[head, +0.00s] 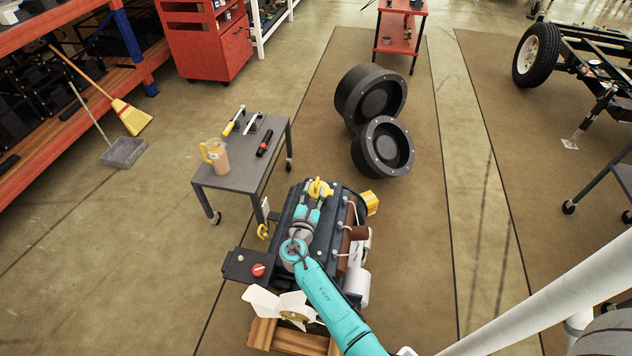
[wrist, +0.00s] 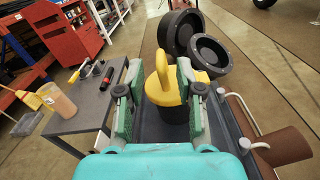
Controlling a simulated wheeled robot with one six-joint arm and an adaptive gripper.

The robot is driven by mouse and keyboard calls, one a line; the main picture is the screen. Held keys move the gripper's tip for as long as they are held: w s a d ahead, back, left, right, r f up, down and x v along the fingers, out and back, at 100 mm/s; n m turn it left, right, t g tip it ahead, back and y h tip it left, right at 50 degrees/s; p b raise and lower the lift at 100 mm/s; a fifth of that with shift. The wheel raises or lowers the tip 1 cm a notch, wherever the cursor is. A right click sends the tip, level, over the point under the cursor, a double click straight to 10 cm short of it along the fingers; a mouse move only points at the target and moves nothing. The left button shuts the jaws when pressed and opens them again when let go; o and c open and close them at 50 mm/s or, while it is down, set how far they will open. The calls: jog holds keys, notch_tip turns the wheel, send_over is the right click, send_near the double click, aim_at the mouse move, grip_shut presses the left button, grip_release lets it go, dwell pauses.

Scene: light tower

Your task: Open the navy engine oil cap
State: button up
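The navy engine (head: 325,235) stands low in front of me in the head view. A yellow oil cap with an upright loop handle (head: 319,188) is on its far end; in the wrist view the cap (wrist: 165,85) sits on a dark cylindrical neck (wrist: 175,120). My gripper (head: 308,205) is above the engine, just short of the cap in the head view. In the wrist view my gripper (wrist: 158,85) is open, with a finger on each side of the cap. Gaps show beside the loop handle. The fingers partly hide the cap's wider lower part, and I cannot tell whether they touch it.
A grey table (head: 240,172) with a jug (head: 216,155) and tools stands left of the engine. Two dark round parts (head: 384,147) lie beyond it. A yellow box-like part (head: 370,203), a brown cylinder (wrist: 285,146) and pipes are on the engine's right.

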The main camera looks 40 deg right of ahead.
aim_at(315, 186)
jog(key=shift+x, duration=2.15)
grip_shut()
